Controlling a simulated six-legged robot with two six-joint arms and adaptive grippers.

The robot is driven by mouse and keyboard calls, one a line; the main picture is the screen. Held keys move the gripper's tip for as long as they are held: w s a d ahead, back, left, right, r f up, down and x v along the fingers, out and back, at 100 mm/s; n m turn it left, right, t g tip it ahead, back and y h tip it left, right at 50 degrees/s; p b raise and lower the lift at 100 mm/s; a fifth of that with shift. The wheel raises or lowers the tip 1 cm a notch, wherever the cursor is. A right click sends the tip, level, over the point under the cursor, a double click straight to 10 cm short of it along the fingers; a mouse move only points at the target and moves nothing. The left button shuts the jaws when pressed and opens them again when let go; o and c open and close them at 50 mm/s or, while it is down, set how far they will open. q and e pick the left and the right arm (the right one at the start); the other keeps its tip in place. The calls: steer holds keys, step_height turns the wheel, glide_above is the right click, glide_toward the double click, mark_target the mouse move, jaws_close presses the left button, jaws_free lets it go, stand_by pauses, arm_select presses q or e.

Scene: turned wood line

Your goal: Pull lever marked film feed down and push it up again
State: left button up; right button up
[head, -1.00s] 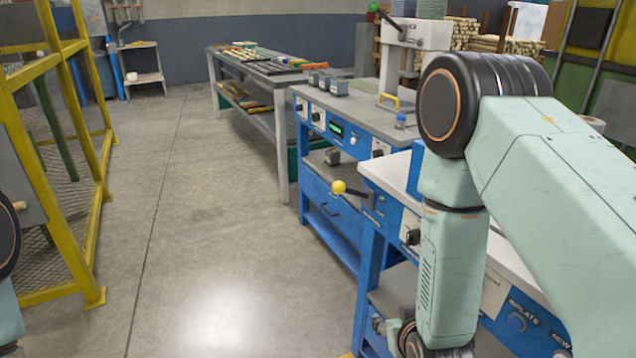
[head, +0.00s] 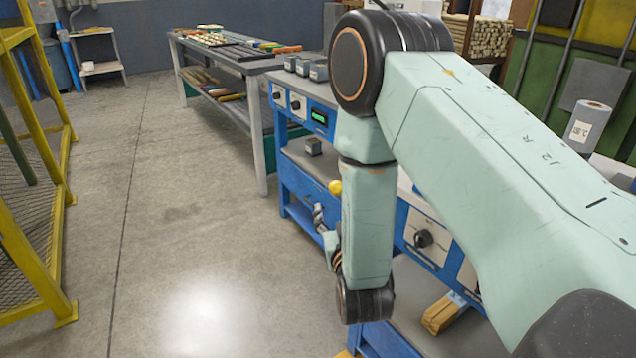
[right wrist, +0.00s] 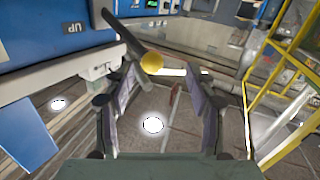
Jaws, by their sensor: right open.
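A lever with a yellow ball knob (head: 335,187) is on the blue bench, mostly behind my right arm in the head view. In the right wrist view its dark rod slants down from the upper left and ends in the yellow knob (right wrist: 152,62). No film feed label is readable. My right gripper (head: 319,217) is open, just below and left of the knob in the head view. In the right wrist view the knob appears at the far end of the open fingers (right wrist: 165,82), nearer the left finger. I cannot tell whether they touch. My left gripper is out of view.
The blue bench carries a white front panel with a black dial (head: 423,238). A wooden block (head: 443,312) lies on a lower shelf. A long grey table (head: 262,68) stands behind. A yellow frame (head: 35,240) is at the left; the floor between is clear.

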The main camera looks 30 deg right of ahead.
mark_target(336, 186)
steer(key=shift+s+r, duration=0.1)
steer(key=shift+r, duration=0.4)
steer(key=shift+h, duration=0.3)
steer(key=x, duration=0.3)
steer(key=b+x, duration=0.1)
steer(key=x, duration=0.2)
steer(key=shift+s+d+r, duration=0.15)
steer(key=shift+d, duration=0.1)
steer(key=shift+w+d+r, duration=0.1)
steer(key=shift+w+d, duration=0.4)
steer(key=shift+d, duration=0.05)
steer(key=shift+w+a+t, duration=0.15)
steer(key=shift+w+t, duration=0.1)
steer(key=shift+t, duration=0.05)
steer(key=shift+s, duration=0.15)
steer(key=c, duration=0.5)
jaws_close()
